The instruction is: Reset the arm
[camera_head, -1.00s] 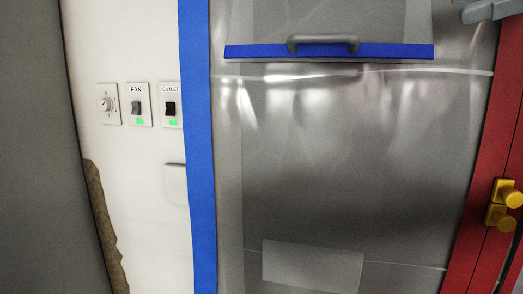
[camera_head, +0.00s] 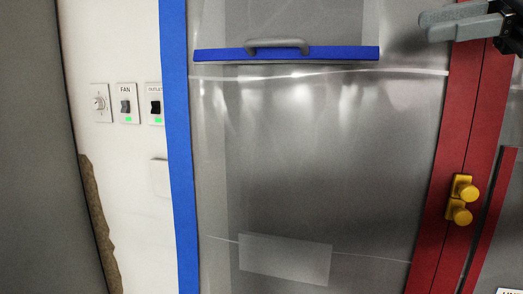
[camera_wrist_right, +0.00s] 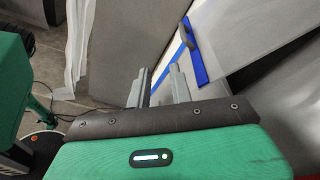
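My right gripper (camera_head: 462,22) is at the top right of the head view, in front of the red frame and the right end of the plastic sheet (camera_head: 320,150). In the right wrist view my right gripper (camera_wrist_right: 158,85) has its two grey fingers apart, with nothing seen between them. The fingers point towards the wall side, left of the blue bar. My left gripper is not in view.
A blue bar with a grey handle (camera_head: 277,44) crosses the sheet. Blue tape (camera_head: 178,150) edges it left; a red frame (camera_head: 435,220) with yellow knobs (camera_head: 460,198) stands right. The wall has a dial (camera_head: 100,103), a FAN switch (camera_head: 126,106) and an OUTLET switch (camera_head: 155,107).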

